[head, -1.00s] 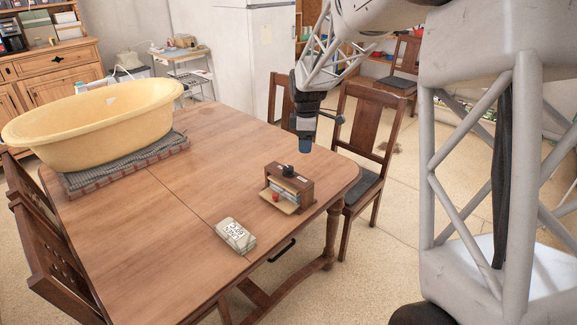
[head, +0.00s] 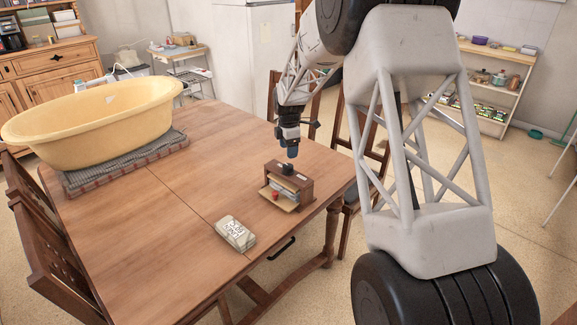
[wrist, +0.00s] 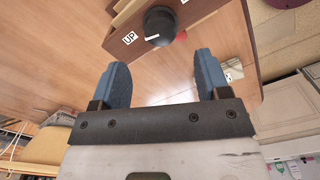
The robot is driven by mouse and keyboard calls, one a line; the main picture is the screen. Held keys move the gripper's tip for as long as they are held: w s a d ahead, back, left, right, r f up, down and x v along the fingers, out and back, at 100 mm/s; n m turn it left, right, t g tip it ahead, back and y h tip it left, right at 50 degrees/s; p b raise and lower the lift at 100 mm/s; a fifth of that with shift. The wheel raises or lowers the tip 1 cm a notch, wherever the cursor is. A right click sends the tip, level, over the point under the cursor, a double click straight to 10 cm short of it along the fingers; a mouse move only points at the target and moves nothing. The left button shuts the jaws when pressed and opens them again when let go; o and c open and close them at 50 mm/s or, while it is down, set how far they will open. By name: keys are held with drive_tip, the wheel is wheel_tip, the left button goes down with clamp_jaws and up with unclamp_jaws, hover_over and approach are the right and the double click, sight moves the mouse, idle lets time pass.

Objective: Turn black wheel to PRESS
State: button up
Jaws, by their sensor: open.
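The black wheel (head: 287,169) sits on top of a small brown wooden box (head: 293,181) on the table.
The box has a red knob (head: 275,197) and a light wooden ledge at its front. A pale labelled packet (head: 235,233) lies on the table (head: 170,215) left of the box. A yellow tub (head: 95,125) stands on a mat at the far left. Chairs surround the table.

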sight(289, 165)
drive_tip(key=shift+f, duration=3.9)
drive_tip(key=shift+c, duration=0.3)
drive_tip(key=c, duration=0.9)
drive_tip(key=shift+o, duration=0.2)
